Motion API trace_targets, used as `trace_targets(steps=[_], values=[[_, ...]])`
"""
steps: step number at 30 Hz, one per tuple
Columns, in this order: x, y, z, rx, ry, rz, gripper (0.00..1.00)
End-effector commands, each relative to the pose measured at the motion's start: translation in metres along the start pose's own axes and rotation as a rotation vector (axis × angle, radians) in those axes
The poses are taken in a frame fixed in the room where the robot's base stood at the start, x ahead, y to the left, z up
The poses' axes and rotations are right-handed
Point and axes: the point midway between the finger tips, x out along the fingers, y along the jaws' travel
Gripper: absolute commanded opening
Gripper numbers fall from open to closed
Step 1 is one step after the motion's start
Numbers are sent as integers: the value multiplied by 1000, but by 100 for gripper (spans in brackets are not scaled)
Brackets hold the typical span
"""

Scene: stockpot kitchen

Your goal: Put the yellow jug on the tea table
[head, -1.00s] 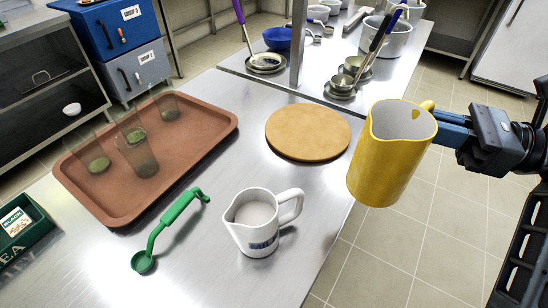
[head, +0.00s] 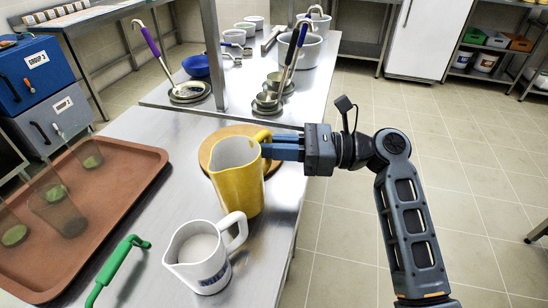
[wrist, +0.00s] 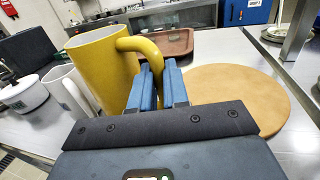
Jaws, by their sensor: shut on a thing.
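The yellow jug (head: 238,182) is upright, and my gripper (head: 284,148) is shut on its handle from the right. In the head view the jug overlaps the metal table (head: 150,225), in front of the round wooden board (head: 213,140). In the wrist view the jug (wrist: 98,70) is left of the blue fingers (wrist: 156,88), with its handle between them, and the board (wrist: 235,92) is to the right. I cannot tell whether the jug's base touches the table. A white jug (head: 202,265) of milky liquid stands close in front of it.
A brown tray (head: 130,165) with several clear glasses is at the left. A green-handled ladle (head: 118,268) lies between the tray and the white jug. Pots and ladles stand on the metal counter (head: 160,98) behind a post (head: 212,60). Open floor is at the right.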

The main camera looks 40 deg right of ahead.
Motion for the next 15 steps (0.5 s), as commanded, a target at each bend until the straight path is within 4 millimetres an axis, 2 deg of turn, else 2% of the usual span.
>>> trace_targets(steps=[3,6,15], values=[[-1,0,-19,5,-1,-1,0],[-1,0,-28,3,-1,0,0],[-1,0,-29,1,-1,0,0]])
